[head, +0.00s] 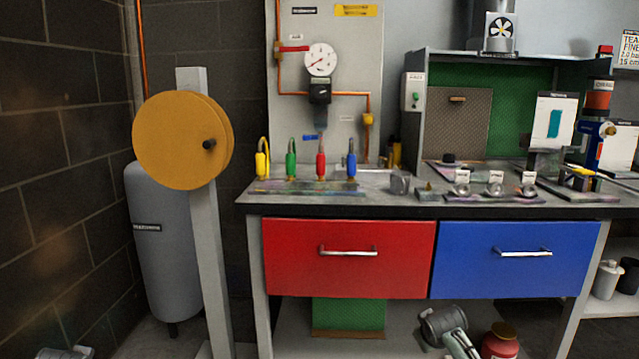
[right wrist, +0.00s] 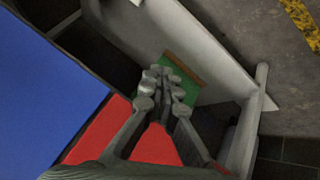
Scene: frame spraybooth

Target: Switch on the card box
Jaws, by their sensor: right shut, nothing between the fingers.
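A small grey box with a green button and a white label (head: 413,91) is fixed at the left front edge of the spray booth, above the bench. It may be the card box, but its label is too small to read and I cannot tell its switch state. My right gripper (right wrist: 165,90) is shut and empty in the right wrist view. It is low, near the red drawer and the green panel under the bench, well below and apart from the grey box.
The bench (head: 380,207) has a red drawer (head: 300,270) and a blue drawer (head: 480,265). Several coloured spray handles stand at its back left. A round yellow disc (head: 175,140) on a post and a grey tank (head: 165,270) stand left. A red jar (head: 499,345) sits below.

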